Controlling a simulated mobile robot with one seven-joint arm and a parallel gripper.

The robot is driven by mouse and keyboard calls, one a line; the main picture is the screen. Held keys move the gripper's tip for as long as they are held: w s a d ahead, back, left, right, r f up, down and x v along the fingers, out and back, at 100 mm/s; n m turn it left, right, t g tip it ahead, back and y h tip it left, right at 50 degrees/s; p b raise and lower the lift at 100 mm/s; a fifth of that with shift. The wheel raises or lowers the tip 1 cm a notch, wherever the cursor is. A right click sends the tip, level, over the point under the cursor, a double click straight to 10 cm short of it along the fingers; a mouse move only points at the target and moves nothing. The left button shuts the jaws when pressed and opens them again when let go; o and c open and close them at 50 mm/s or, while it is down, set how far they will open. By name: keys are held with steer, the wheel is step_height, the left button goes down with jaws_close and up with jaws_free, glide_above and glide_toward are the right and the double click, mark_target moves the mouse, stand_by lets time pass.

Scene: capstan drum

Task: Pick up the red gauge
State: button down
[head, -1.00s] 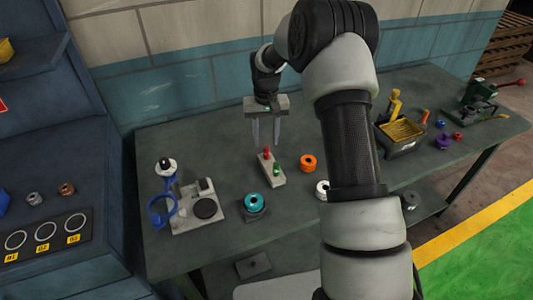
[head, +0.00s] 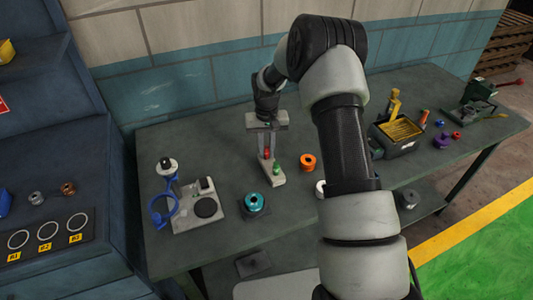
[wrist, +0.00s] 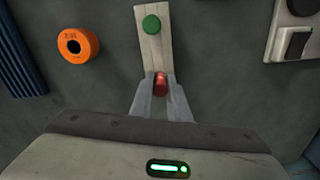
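The red gauge (head: 267,154) stands in a pale block (head: 272,180) on the workbench, beside a green gauge (head: 276,168). My gripper (head: 267,150) points down over the block's far end, with its fingers drawn in around the red gauge. In the wrist view, the red gauge (wrist: 160,84) sits between the two fingertips (wrist: 160,88), which look closed against its sides. The green gauge (wrist: 152,24) is clear of the fingers at the other end of the block (wrist: 153,50). The lower part of the red gauge is hidden.
An orange ring (head: 308,163) lies just right of the block. A teal ring (head: 254,202) on a dark base and a grey fixture (head: 200,206) with a blue ring stand to the left. A bin (head: 398,135) stands at right. Bare bench lies behind the block.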

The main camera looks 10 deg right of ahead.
mark_target(267, 147)
step_height(267, 147, up, 10)
steer(key=shift+r+b, duration=0.1)
steer(key=shift+b, duration=0.25)
stand_by(0.4)
